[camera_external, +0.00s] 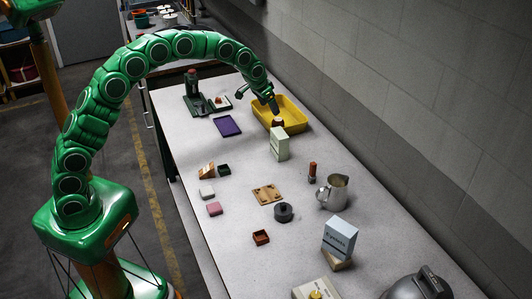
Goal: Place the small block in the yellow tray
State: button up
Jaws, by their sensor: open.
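The yellow tray (295,116) sits toward the far end of the long table, near the wall. My gripper (274,109) points down over the tray's left part. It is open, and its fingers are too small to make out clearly. I see no block between them. Which thing is the small block is unclear: a white block (206,191) and a pink block (214,209) lie near the table's left edge, well away from the tray. Part of the tray's inside is hidden by my gripper.
A pale green box (280,144) and a dark brown object (278,122) stand at the tray's near side. A purple pad (227,126) lies left of it. A metal pitcher (333,193), a dark round piece (283,212) and a blue box (339,237) stand nearer.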

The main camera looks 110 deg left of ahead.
jog(key=w+d+r+m+h, duration=0.1)
jog(key=w+d+r+m, duration=0.15)
jog(key=d, duration=0.95)
jog(key=w+d+r+m+h, duration=0.1)
jog(key=w+d+r, duration=0.25)
jog(key=d, duration=0.75)
jog(key=s+d+r+m+g+h, duration=0.1)
jog(key=s+d+r, duration=0.1)
jog(key=d, duration=0.8)
jog(key=s+d+r+m, duration=0.2)
jog(key=s+d, duration=0.1)
jog(key=d, duration=0.8)
jog(key=s+d+m+g, duration=0.2)
jog(key=s+d, duration=0.9)
jog(key=d, duration=0.3)
jog(key=s+d+m, duration=0.1)
jog(key=s+d, duration=0.3)
jog(key=s, duration=0.4)
jog(key=s+d+f+m+g, duration=0.1)
jog(key=s+d, duration=0.3)
jog(key=s, duration=0.5)
jog(key=shift+s+d+f+g+h, duration=0.2)
jog(key=shift+d+f+g+h, duration=0.05)
jog(key=shift+d+g+h, duration=0.05)
